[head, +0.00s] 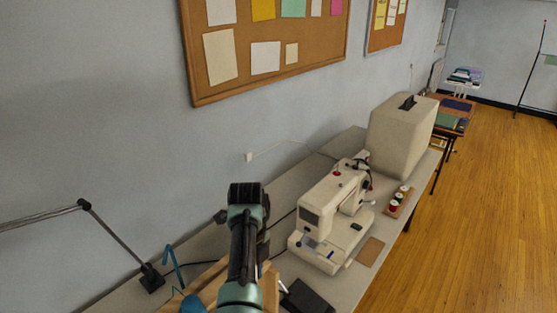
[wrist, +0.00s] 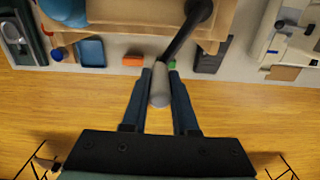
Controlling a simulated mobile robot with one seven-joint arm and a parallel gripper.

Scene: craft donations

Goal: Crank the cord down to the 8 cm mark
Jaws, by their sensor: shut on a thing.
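In the wrist view my gripper (wrist: 160,74) has its two dark blue fingers shut on the grey crank handle (wrist: 159,93). A dark crank arm (wrist: 182,36) runs from the handle up to a dark hub (wrist: 201,10) on a wooden frame (wrist: 120,14). In the head view my arm covers most of the wooden frame (head: 270,288), and my gripper and the handle are hidden. I cannot make out the cord, a scale or the 8 cm mark in either view.
A sewing machine (head: 325,215), its cover (head: 402,130) and thread spools (head: 397,200) stand along the table to the right. A jointed lamp arm (head: 112,232) stands left. An orange block (wrist: 132,61) and blue tray (wrist: 90,52) lie near the table edge. Open floor lies right.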

